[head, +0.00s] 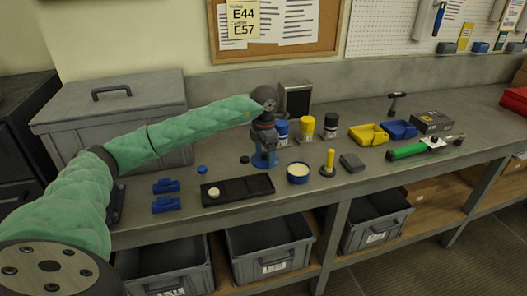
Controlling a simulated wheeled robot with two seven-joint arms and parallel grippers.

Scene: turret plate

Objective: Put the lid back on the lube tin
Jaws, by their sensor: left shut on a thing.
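The lube tin (298,174) is a short round blue tin near the front of the bench, open on top with pale cream grease showing. My left gripper (264,153) points down behind and to the left of the tin. It is shut on a blue thing at its tips, which looks like the lid (264,163). The gripper hides part of it, and I cannot tell whether it touches the bench. The held thing is apart from the tin. My right gripper is not in view.
A dark tray (255,185) lies left of the tin. A yellow-handled tool (329,162) stands close to its right. Blue and yellow bottles (306,128) stand behind. Small blue blocks (166,186) lie at the left. A green-handled tool (407,150) lies farther right.

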